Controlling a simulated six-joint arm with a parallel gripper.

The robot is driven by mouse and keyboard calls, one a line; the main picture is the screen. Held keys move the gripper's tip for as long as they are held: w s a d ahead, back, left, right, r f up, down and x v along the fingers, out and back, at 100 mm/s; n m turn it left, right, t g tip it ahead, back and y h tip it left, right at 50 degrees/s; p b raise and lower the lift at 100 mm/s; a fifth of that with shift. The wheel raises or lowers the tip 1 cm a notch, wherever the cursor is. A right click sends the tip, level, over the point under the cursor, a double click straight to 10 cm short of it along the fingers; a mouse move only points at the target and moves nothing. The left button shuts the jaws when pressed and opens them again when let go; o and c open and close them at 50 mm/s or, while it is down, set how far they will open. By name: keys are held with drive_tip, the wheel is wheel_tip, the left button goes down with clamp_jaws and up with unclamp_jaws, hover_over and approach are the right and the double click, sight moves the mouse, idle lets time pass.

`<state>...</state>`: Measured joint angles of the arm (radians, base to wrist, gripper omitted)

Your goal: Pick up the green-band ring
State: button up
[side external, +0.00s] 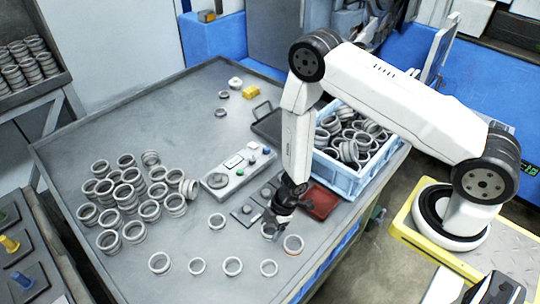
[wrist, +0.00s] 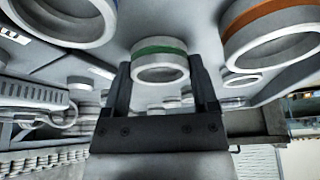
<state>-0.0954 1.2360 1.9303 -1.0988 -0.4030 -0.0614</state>
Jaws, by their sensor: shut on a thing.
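The green-band ring (wrist: 160,62) is a pale metal ring with a green stripe, seen in the wrist view between the two dark fingers of my gripper (wrist: 162,80). The fingers sit on either side of it and are shut on it. In the side external view my gripper (side external: 273,226) is low over the grey table, near its front edge. The ring is largely hidden there by the gripper. I cannot tell whether the ring touches the table.
An orange-band ring (wrist: 272,32) lies close on one side, also in the side external view (side external: 293,244). Another ring (wrist: 68,18) is close on the other side. A heap of rings (side external: 130,195), a control panel (side external: 238,172) and a blue crate (side external: 340,180) stand around.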

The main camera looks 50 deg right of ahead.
drive_tip(key=shift+r, duration=0.1)
wheel_tip(320, 180, up, 28)
idle(1.3)
drive_tip(key=shift+f, duration=0.2)
idle(0.4)
drive_tip(key=w+f+m, duration=0.2)
drive_tip(key=w+f, duration=0.3)
drive_tip(key=w, duration=0.2)
drive_tip(key=w+f+m+t, duration=0.1)
drive_tip(key=w+f+m, duration=0.1)
drive_tip(key=w+f, duration=0.4)
drive_tip(key=w+d+f+m+h, duration=0.1)
drive_tip(key=w+f, duration=0.5)
drive_tip(key=w, duration=0.4)
drive_tip(key=shift+m+t, duration=0.4)
drive_tip(key=shift+w+f, duration=0.4)
drive_tip(key=shift+f, duration=0.15)
drive_tip(key=shift+f, duration=0.2)
